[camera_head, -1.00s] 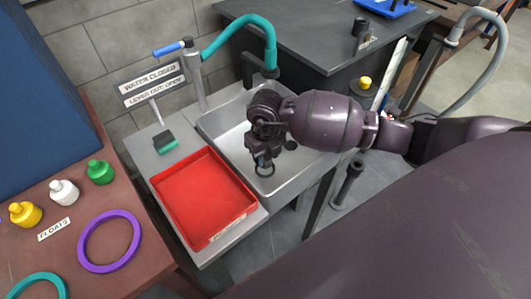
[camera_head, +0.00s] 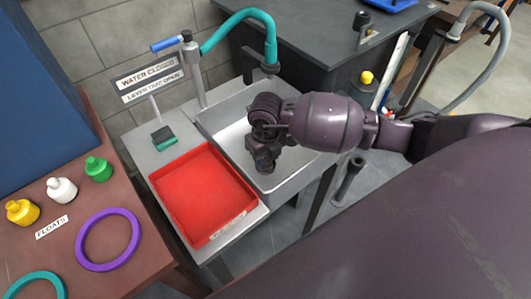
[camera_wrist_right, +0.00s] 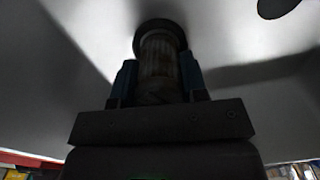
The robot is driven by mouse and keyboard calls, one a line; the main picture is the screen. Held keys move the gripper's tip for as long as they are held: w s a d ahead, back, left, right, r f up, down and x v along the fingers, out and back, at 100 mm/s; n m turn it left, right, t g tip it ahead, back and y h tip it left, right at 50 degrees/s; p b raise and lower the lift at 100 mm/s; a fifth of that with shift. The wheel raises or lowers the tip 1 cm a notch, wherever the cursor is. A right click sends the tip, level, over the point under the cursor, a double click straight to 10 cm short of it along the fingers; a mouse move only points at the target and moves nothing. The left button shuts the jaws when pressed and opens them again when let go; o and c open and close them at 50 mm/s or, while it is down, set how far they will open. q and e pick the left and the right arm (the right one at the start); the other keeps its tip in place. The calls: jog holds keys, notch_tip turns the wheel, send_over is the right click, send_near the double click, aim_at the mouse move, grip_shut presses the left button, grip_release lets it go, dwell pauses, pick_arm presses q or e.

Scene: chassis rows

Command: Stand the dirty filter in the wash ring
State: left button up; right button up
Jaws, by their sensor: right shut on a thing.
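My right gripper (camera_head: 264,166) is low inside the grey sink (camera_head: 228,137). In the right wrist view the gripper (camera_wrist_right: 158,82) is shut on the dirty filter (camera_wrist_right: 158,58). The filter is a ribbed, greyish cylinder with a dark round cap, and it stands out lengthwise between the two blue-grey fingers. In the head view my wrist hides the filter. The wash ring is not clearly visible now; my gripper covers the spot where a dark ring showed. My left gripper is not in view.
A red tray (camera_head: 203,196) lies empty beside the sink. A teal tap (camera_head: 240,22) with a blue lever (camera_head: 166,44) arches over the sink's back. Several floats and a purple ring (camera_head: 108,240) lie on the left table.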

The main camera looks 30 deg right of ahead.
jog(key=shift+f, duration=0.35)
jog(key=o, duration=1)
jog(key=shift+r, duration=0.35)
notch_tip(320, 180, up, 9)
jog(key=shift+r+p, duration=0.15)
jog(key=shift+p, duration=0.75)
jog(key=shift+r, duration=0.4)
